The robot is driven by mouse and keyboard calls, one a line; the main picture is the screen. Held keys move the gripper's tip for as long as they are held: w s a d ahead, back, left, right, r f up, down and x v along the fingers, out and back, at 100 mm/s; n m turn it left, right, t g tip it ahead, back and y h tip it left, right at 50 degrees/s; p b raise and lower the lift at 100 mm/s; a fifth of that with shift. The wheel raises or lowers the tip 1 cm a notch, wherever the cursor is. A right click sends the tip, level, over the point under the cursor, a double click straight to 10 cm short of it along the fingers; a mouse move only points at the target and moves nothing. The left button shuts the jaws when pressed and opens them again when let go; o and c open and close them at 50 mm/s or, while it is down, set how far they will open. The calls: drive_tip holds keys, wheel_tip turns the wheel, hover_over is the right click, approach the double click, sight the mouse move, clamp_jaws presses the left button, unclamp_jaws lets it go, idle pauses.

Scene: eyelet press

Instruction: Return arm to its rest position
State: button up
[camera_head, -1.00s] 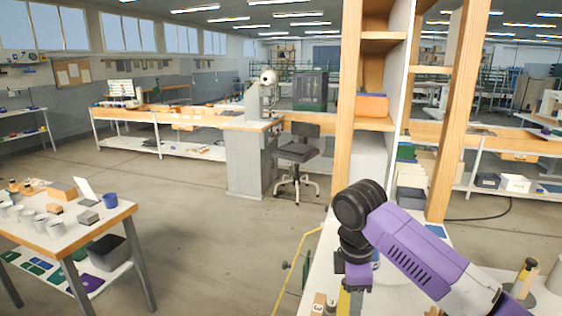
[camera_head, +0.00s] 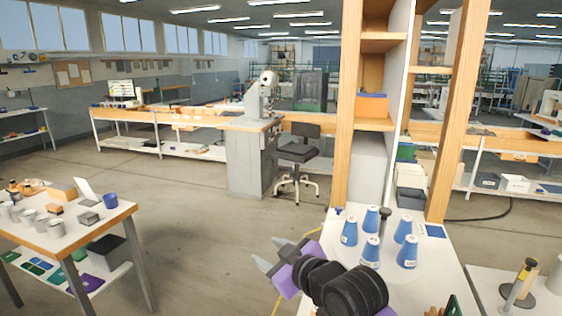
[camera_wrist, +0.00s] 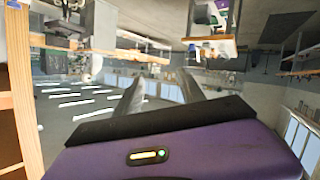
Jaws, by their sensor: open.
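My arm, purple with black joints, is folded at the bottom centre of the head view. My gripper (camera_head: 268,256) is at its left end, with two grey fingers pointing left, apart and empty, over the floor beside the white table. In the wrist view the two fingers of my gripper (camera_wrist: 160,98) stand apart with nothing between them. The wrist view looks out into the room with the ceiling lamps low in the picture, so the camera is turned over.
Several blue cones (camera_head: 371,219) stand on the white table (camera_head: 438,270) close to my arm. A tall wooden shelf (camera_head: 346,110) rises behind it. A side table (camera_head: 120,213) with cups stands at the left. The floor (camera_head: 200,240) between is clear.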

drive_tip(key=s+d+f+m+t+h, duration=0.1)
drive_tip(key=s+d, duration=0.6)
drive_tip(key=s, duration=1)
drive_tip(key=s+d+f+m+t+h, duration=0.1)
drive_tip(key=s+d+f+m+h, duration=0.3)
drive_tip(key=s, duration=1.3)
drive_tip(key=s+d+f+m+t+h, duration=0.1)
drive_tip(key=s+d+f+m+h, duration=0.2)
drive_tip(key=s+d, duration=0.8)
drive_tip(key=s+f+m, duration=0.2)
drive_tip(key=s+f, duration=0.1)
drive_tip(key=s, duration=0.3)
drive_tip(key=shift+s+d+m, duration=0.15)
drive_tip(key=shift+d+m, duration=0.05)
drive_tip(key=shift+m, duration=0.2)
